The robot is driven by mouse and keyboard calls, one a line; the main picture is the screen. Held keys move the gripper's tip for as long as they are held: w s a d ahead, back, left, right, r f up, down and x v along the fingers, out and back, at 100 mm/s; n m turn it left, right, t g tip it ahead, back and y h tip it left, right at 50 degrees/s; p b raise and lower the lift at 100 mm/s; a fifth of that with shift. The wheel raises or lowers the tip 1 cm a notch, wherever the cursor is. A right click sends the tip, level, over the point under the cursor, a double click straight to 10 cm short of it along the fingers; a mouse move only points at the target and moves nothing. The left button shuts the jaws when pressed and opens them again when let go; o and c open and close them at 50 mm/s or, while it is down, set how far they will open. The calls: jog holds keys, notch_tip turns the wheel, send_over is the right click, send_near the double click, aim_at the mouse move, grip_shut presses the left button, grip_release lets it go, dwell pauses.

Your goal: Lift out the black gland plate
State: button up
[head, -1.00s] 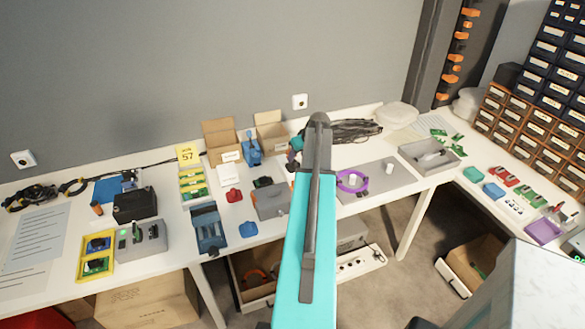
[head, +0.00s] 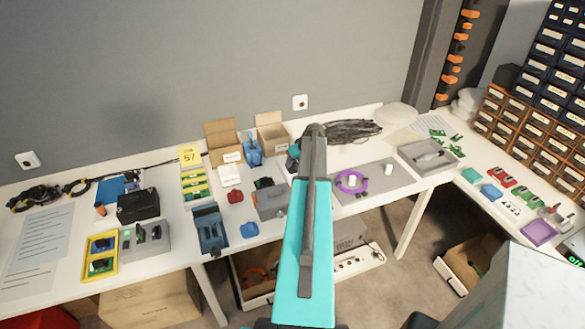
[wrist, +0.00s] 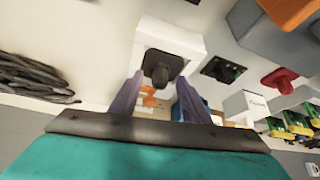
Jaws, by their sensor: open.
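A black square plate with a raised round knob, which looks like the gland plate (wrist: 161,65), sits on top of a white box (wrist: 188,42) in the wrist view. My gripper (wrist: 160,78) is open, with its two purple fingers on either side of the plate's near part in the picture. I cannot tell how far above the plate the fingertips are, and nothing is held. In the head view my teal arm covers this part of the bench, and the plate and white box are hidden.
A grey box (head: 272,203) stands left of my arm, with open cartons (head: 223,139) behind it. A coil of black cable (head: 345,131) lies at the back. A purple ring (head: 352,182) is on a grey mat (head: 376,187) to the right.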

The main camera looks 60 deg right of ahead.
aim_at(295, 162)
dwell(0.5)
grip_shut()
jog(key=shift+r, duration=0.15)
jog(key=shift+r+b, duration=1.1)
jog(key=shift+r, duration=0.3)
jog(key=s+a+r+b, duration=0.1)
jog(key=s+a+b, duration=0.1)
jog(key=s, duration=0.5)
jog(key=s+a+r+b, duration=0.1)
jog(key=s+a+b, duration=0.2)
jog(key=s, duration=0.5)
jog(key=shift+a, duration=0.3)
